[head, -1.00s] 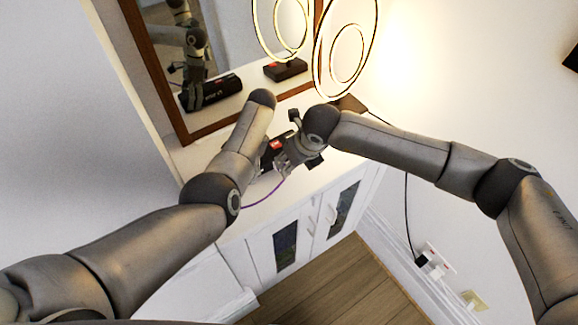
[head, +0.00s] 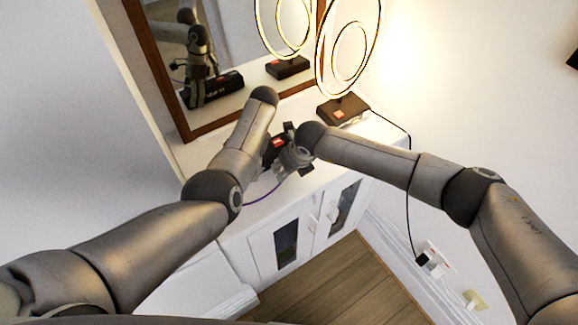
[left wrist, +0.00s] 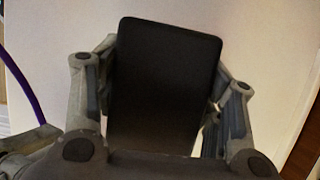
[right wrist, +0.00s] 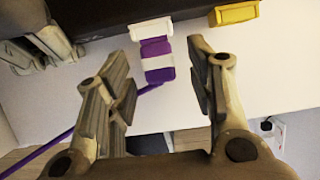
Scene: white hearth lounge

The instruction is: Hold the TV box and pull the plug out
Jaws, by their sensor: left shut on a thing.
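The black TV box (head: 277,143) with a red label lies on the white cabinet, partly hidden by my arms. My left gripper (left wrist: 165,105) is shut on the box, its fingers on both sides of it. In the right wrist view the box's dark side (right wrist: 105,16) runs along the top. A plug (right wrist: 156,62) with purple and white bands sits at that side, its purple cable trailing to the lower left. My right gripper (right wrist: 162,68) is open, with a finger on each side of the plug and visible gaps. It also shows in the head view (head: 292,156).
A yellow connector (right wrist: 236,12) sits at the box's side, right of the purple plug. A ring lamp on a dark base (head: 343,110) stands behind, its black cord running to a wall socket (head: 436,258). A mirror with a wooden frame (head: 168,88) stands at the back.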

